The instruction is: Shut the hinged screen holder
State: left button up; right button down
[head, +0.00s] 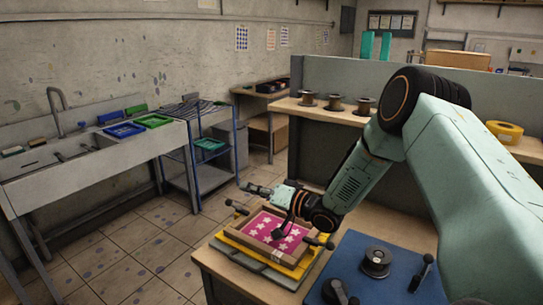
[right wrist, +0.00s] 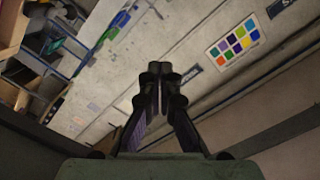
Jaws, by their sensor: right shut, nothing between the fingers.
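The screen holder has a wooden frame (head: 285,258) around a pink screen with white stars (head: 278,232). It lies low, about flat, over a yellow and grey base (head: 262,262) on the wooden table. I cannot tell whether a small gap remains under the frame. Black knobs show at its sides. My right gripper (head: 254,189) is above the far side of the holder, fingers pointing left, with nothing held. In the right wrist view its fingertips (right wrist: 160,68) are together, with the wall behind. My right forearm hides the holder's far right part. My left gripper is out of view.
A divider with a shelf of spools (head: 335,102) stands behind. A sink counter (head: 90,165) and blue rack (head: 200,150) stand left. The tiled floor between is clear.

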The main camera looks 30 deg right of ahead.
jog(key=shift+s+a+f+n+b, duration=0.45)
jog(key=shift+a+f+b, duration=0.65)
jog(key=shift+f+b, duration=0.9)
jog(key=shift+s+a+f+n+b, duration=0.5)
jog(key=shift+a+f+b, duration=0.65)
jog(key=shift+f, duration=1.55)
jog(key=shift+s+a+f+n+b, duration=0.45)
jog(key=shift+a+f+b, duration=0.55)
jog(key=shift+f+b, duration=1.05)
jog(key=shift+f+p, duration=0.3)
notch_tip(320, 180, up, 10)
